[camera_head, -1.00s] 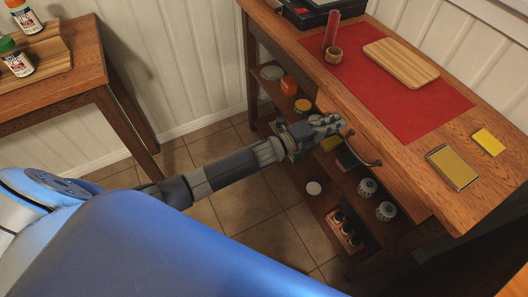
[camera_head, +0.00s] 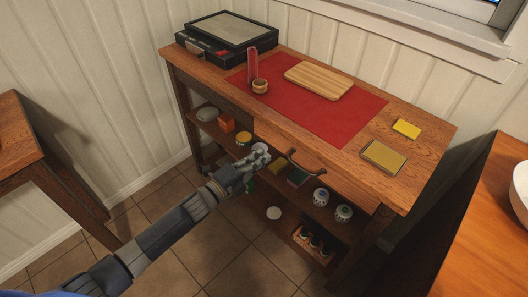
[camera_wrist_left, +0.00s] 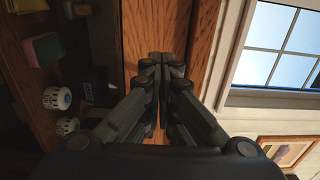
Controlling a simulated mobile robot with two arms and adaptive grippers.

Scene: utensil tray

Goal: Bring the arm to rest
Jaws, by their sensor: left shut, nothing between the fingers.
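My left gripper (camera_head: 252,163) is in front of the wooden console table (camera_head: 425,143), near its drawer front (camera_head: 270,132), to the left of the curved drawer handle (camera_head: 308,164). In the left wrist view the two fingers of the left gripper (camera_wrist_left: 156,65) meet at their tips, shut and empty, with the table's wood beyond them. I cannot tell from the head view whether the gripper touches the table. My right gripper is not in view.
On the table are a red mat (camera_head: 340,115), a cutting board (camera_head: 319,80), a red candle (camera_head: 253,64), a dark case (camera_head: 228,35) and a yellow block (camera_head: 407,128). Lower shelves hold jars (camera_head: 343,212). Another wooden surface with a white bowl (camera_head: 520,190) stands right. Tiled floor is clear.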

